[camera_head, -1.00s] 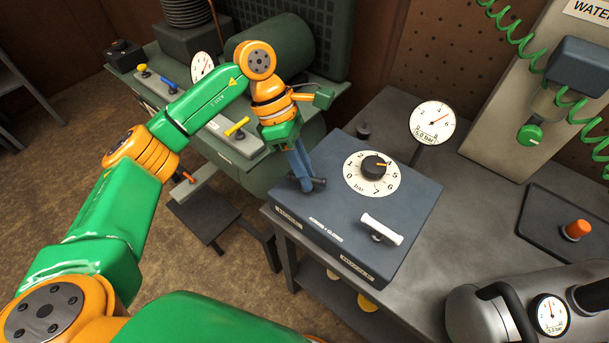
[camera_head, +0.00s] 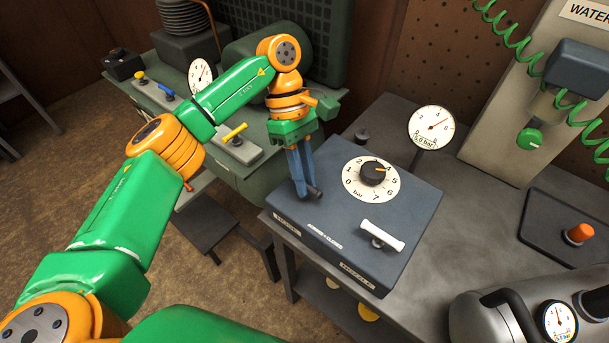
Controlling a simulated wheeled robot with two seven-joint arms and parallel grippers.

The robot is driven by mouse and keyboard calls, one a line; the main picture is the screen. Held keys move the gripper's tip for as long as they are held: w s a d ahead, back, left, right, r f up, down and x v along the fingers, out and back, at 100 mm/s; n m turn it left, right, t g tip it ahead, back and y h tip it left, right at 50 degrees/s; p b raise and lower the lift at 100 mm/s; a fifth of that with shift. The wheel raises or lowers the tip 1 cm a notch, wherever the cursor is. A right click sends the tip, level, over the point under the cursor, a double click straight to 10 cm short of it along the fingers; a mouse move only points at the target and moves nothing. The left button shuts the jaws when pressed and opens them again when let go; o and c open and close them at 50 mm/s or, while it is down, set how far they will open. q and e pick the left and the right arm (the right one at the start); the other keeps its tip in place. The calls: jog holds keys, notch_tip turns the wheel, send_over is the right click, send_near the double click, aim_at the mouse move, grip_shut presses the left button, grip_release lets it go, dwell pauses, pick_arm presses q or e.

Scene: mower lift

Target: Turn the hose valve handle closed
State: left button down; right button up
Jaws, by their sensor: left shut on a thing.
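My left gripper (camera_head: 303,192) points down at the left corner of the blue-grey control box (camera_head: 405,221). Its two blue fingers are shut on a small dark handle (camera_head: 316,194), which seems to be the hose valve handle. Most of that handle is hidden between the fingers; only a short dark end shows to their right. My right gripper is not in view.
The box also carries a round bar dial with a black knob (camera_head: 372,174) and a white T-handle (camera_head: 382,234). A gauge (camera_head: 431,127) stands behind it. A green bench (camera_head: 240,160) lies left. A metal tank (camera_head: 480,316) stands at the front right. Bare bench top (camera_head: 455,210) lies right of the box.

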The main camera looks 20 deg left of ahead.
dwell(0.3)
pick_arm(q)
jog(key=c, duration=0.8)
grip_release()
jog(key=shift+c, duration=0.2)
jog(key=shift+r, duration=0.1)
jog(key=p+v, duration=0.2)
jog(key=v, duration=0.5)
